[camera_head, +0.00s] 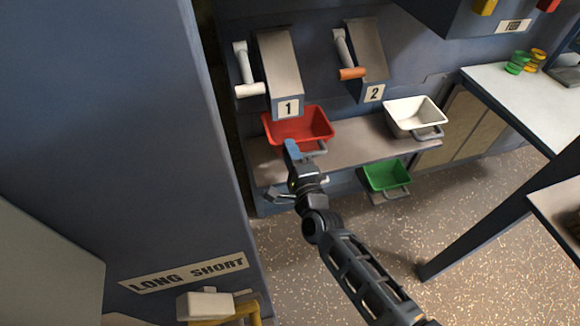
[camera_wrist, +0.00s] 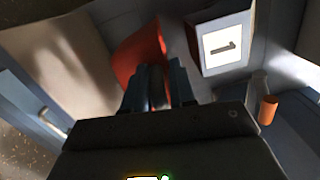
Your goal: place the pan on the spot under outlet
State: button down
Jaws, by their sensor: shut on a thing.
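A red pan (camera_head: 298,126) with a grey handle sits on the shelf under the outlet chute marked 1 (camera_head: 282,72). My gripper (camera_head: 293,150) is at the front edge of the red pan, shut on its handle. In the wrist view the fingers (camera_wrist: 158,88) close around the handle, and part of the red pan (camera_wrist: 140,52) shows beyond them. The number 1 plate (camera_wrist: 224,45) is close to the right of the pan there. The spot beneath the pan is hidden.
A white pan (camera_head: 414,113) sits on the shelf (camera_head: 365,145) right of chute 2 (camera_head: 370,58). A green pan (camera_head: 387,176) is lower, below the shelf. A white-topped table (camera_head: 525,95) stands at the right. A tall blue panel (camera_head: 110,120) fills the left.

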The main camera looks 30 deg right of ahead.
notch_tip(320, 180, down, 6)
jog(key=b, duration=0.1)
dwell(0.4)
jog(key=c, duration=0.9)
grip_release()
jog(key=shift+w, duration=0.1)
jog(key=s+a, duration=0.1)
jog(key=s, duration=1.1)
jog(key=shift+a+f, duration=0.2)
jog(key=shift+a, duration=0.2)
